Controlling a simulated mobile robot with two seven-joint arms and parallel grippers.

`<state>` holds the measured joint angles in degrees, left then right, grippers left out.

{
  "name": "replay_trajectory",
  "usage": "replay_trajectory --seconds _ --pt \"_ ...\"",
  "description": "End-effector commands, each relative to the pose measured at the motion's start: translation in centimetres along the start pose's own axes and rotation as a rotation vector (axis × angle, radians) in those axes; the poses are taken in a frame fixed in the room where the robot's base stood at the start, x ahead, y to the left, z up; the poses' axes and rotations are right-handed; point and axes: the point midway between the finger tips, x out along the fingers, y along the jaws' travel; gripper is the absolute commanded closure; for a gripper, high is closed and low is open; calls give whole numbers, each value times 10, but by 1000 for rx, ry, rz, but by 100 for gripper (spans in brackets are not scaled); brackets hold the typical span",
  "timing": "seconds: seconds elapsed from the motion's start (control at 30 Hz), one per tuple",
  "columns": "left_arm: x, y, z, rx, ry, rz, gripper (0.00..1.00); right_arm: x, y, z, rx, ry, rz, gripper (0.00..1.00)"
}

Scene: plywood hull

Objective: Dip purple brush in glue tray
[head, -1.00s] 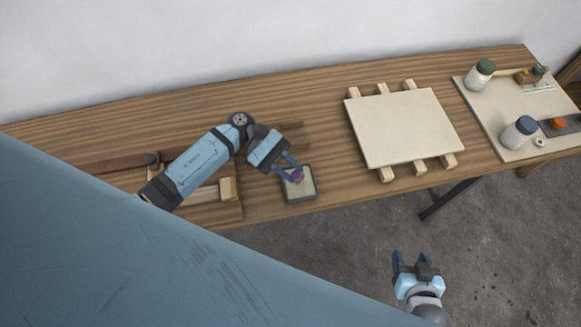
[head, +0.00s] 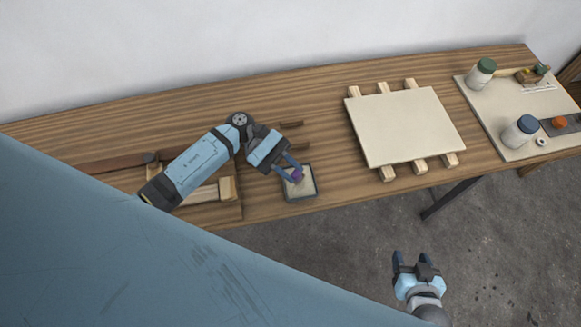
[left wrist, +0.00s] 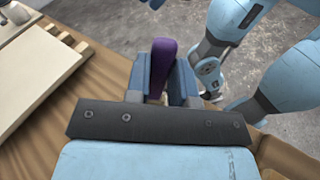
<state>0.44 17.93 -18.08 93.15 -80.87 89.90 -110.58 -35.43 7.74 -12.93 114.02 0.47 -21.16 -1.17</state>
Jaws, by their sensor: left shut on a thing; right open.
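My left gripper (head: 292,172) is shut on the purple brush (head: 297,175) over the glue tray (head: 301,193). The tray is a small grey-rimmed tray with a pale inside, near the table's front edge. In the left wrist view the purple brush handle (left wrist: 161,68) stands between the two blue fingers of my left gripper (left wrist: 160,80). The brush's lower end is hidden, so I cannot tell whether it touches the glue. My right gripper (head: 412,258) is open and empty, above the floor in front of the table.
A pale board (head: 405,127) lies on wooden strips at the table's middle. To its right, a mat (head: 500,117) holds a green-lidded jar (head: 481,74), a blue-lidded jar (head: 520,131) and small items. A wooden-headed tool (head: 227,189) lies left of the tray.

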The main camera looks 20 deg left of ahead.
Motion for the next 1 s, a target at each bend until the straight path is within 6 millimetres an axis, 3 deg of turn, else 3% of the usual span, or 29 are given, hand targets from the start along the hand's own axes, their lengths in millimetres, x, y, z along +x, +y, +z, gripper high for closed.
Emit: replay_trajectory --seconds 1.0 --pt "0 -1 -2 -3 1 -1 100 4 0 7 0 -2 0 43"
